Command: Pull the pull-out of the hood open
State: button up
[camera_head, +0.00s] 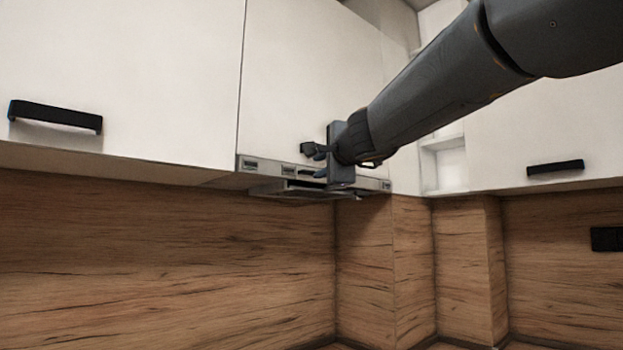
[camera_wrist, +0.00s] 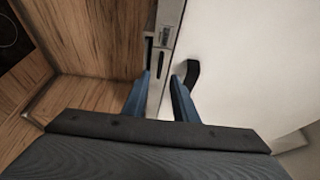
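The hood (camera_head: 262,166) is a narrow grey metal strip with small dark slots under the white upper cabinet. A thin grey plate (camera_head: 275,189) shows below the strip; I cannot tell how far it sticks out. My gripper (camera_head: 318,161) is in front of the strip, hiding part of it. In the wrist view my gripper (camera_wrist: 160,76) is open, its two blue-grey fingers apart. The hood strip (camera_wrist: 164,38) runs up between the fingers, and nothing is clearly held. Contact with the strip cannot be told.
A black handle (camera_wrist: 193,73) on the white cabinet door sits close to the right finger in the wrist view. White cabinets with black handles (camera_head: 56,116) (camera_head: 555,168) flank the hood. Below is the oak splashback (camera_head: 160,265). A dark hob (camera_wrist: 12,42) shows in the wrist view.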

aim_at(311, 172)
jog(key=shift+p+x, duration=0.6)
jog(key=shift+x, duration=3.3)
grip_shut()
